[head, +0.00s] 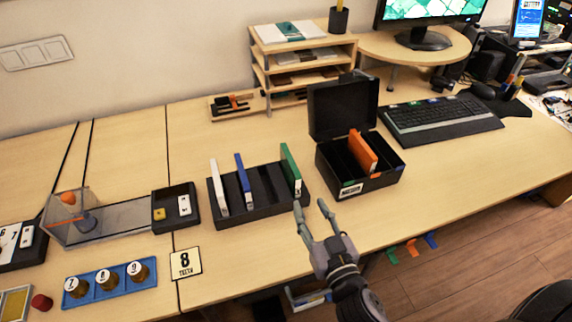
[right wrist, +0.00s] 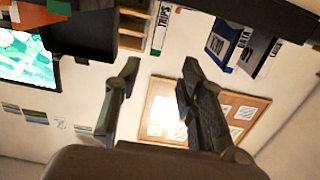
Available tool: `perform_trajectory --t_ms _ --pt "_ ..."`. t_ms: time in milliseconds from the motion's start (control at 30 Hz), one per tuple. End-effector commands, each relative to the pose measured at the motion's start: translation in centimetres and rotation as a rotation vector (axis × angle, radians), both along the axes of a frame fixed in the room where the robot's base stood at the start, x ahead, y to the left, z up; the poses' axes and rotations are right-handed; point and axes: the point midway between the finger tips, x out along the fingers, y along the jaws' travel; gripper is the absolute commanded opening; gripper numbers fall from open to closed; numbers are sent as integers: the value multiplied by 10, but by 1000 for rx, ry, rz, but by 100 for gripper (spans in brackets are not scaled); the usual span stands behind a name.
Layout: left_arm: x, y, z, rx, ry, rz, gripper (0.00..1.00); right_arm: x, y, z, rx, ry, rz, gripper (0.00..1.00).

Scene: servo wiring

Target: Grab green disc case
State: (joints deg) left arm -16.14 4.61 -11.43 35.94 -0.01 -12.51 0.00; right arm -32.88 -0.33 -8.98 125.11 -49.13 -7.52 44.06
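The green disc case (head: 291,168) stands upright in the right end of the black slotted rack (head: 262,211). It also shows at the top of the right wrist view (right wrist: 160,28), with a white label, roughly in line with the gap between the fingers. My right gripper (head: 310,203) is open and empty. Its fingertips are just in front of the rack's right end, apart from the green case. In the right wrist view both fingers (right wrist: 158,66) are spread with nothing between them. My left gripper is not in view.
A white case (head: 218,188) and a blue case (head: 243,180) stand in the rack. Right of it, an open black box (head: 340,187) holds an orange case (head: 363,152). The number 8 card (head: 186,263) lies at front left. Table between rack and front edge is clear.

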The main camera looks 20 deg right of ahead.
Motion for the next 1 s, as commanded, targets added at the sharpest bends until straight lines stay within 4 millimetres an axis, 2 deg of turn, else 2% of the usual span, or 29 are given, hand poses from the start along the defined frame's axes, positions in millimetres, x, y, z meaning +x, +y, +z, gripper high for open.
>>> perform_trajectory --t_ms 200,333,500,733,1000 --pt "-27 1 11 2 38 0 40 45 2 2 -5 -5 2 37" --pt "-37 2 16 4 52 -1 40 73 2 0 -4 -4 1 37" --pt "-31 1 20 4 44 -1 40 102 3 -3 -3 -2 1 37" --pt "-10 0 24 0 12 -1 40 118 3 -5 -2 0 1 37" --pt "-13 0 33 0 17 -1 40 156 0 -4 -3 -1 0 37"
